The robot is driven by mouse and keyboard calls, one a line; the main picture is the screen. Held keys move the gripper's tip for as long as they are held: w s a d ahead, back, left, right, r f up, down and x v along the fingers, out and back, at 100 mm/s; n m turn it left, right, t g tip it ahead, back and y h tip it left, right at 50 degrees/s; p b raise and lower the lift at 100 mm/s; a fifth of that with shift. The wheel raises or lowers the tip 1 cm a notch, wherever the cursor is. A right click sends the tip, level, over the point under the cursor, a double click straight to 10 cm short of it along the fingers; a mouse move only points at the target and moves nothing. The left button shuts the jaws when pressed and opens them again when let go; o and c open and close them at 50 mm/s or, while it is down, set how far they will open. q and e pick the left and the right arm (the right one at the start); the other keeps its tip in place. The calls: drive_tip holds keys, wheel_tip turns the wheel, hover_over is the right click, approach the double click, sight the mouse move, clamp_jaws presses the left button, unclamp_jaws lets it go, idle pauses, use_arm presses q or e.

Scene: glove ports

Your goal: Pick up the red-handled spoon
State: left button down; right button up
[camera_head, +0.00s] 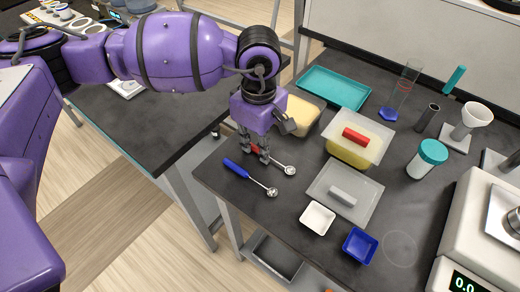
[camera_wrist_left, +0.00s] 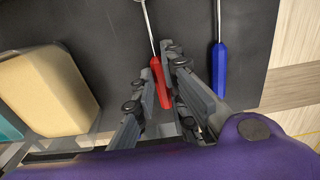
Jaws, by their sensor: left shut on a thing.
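The red-handled spoon (camera_head: 282,167) lies on the dark bench top, its metal bowl pointing right in the head view. Its red handle (camera_wrist_left: 160,84) shows between the fingers in the left wrist view. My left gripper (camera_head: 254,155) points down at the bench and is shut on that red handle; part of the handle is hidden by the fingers. A blue-handled spoon (camera_head: 240,170) lies beside it, apart from the gripper, and its blue handle also shows in the left wrist view (camera_wrist_left: 219,68). My right gripper is not in view.
A yellow sponge-like block (camera_head: 303,117) sits just behind the gripper. White (camera_head: 318,218) and blue (camera_head: 360,245) trays lie nearer the front edge.

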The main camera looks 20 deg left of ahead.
use_arm(q)
drive_tip(key=shift+r, duration=0.55)
wheel_tip(320, 180, up, 2)
drive_tip(key=shift+s+d+r, duration=0.1)
drive_tip(key=shift+r, duration=0.15)
drive_tip(key=s+d+r, duration=0.6)
drive_tip(key=s+r, duration=0.3)
drive_tip(key=s, duration=0.3)
drive_tip(key=shift+s+r+b, duration=0.2)
drive_tip(key=shift+b, duration=0.2)
